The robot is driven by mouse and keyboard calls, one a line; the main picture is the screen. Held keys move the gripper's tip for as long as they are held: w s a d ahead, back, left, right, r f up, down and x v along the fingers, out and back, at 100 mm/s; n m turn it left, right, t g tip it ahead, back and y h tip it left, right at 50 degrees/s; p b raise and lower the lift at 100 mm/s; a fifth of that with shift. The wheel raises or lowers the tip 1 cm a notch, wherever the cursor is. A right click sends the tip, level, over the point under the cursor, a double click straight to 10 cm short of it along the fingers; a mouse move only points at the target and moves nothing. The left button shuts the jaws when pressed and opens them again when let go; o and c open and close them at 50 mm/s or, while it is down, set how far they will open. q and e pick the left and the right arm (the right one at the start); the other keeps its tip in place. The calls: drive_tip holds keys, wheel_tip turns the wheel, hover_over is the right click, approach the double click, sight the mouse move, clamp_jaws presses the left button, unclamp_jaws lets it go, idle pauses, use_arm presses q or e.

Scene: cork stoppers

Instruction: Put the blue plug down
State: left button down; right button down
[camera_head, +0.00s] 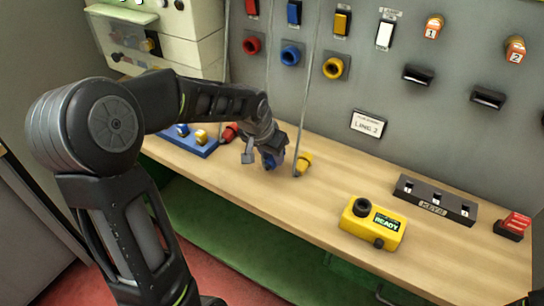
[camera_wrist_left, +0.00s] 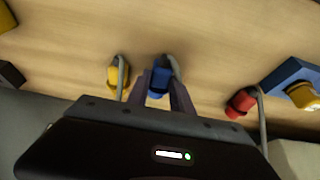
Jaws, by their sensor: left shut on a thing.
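My left gripper (camera_head: 270,158) is low over the wooden shelf (camera_head: 335,190), shut on the blue plug (camera_head: 274,161). In the left wrist view the blue plug (camera_wrist_left: 158,80) sits between the two fingers (camera_wrist_left: 160,95), with a grey cable at its end. I cannot tell whether the plug touches the shelf. The yellow plug (camera_head: 304,161) lies just right of the gripper in the head view, and beside it in the left wrist view (camera_wrist_left: 117,74). The red plug (camera_head: 230,132) lies to the left, near the blue stand (camera_head: 195,150). My right gripper is not in view.
A grey panel behind carries red, blue (camera_head: 291,54) and yellow (camera_head: 335,68) sockets. Cables hang down by the gripper. A yellow box (camera_head: 372,226) reading READY, a black key rack (camera_head: 434,201) and a red block (camera_head: 513,225) stand to the right. Shelf between gripper and box is clear.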

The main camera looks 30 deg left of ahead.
use_arm(q)
drive_tip(key=shift+f, duration=0.4)
drive_tip(key=shift+f, duration=0.15)
drive_tip(key=c, duration=1.1)
unclamp_jaws()
drive_tip(key=shift+c, duration=0.2)
drive_tip(key=shift+s+r, duration=0.1)
drive_tip(key=shift+r, duration=0.3)
drive_tip(key=v, duration=1.1)
drive_tip(key=shift+r+b, duration=0.2)
drive_tip(key=shift+b, duration=0.1)
drive_tip(key=shift+s, duration=0.15)
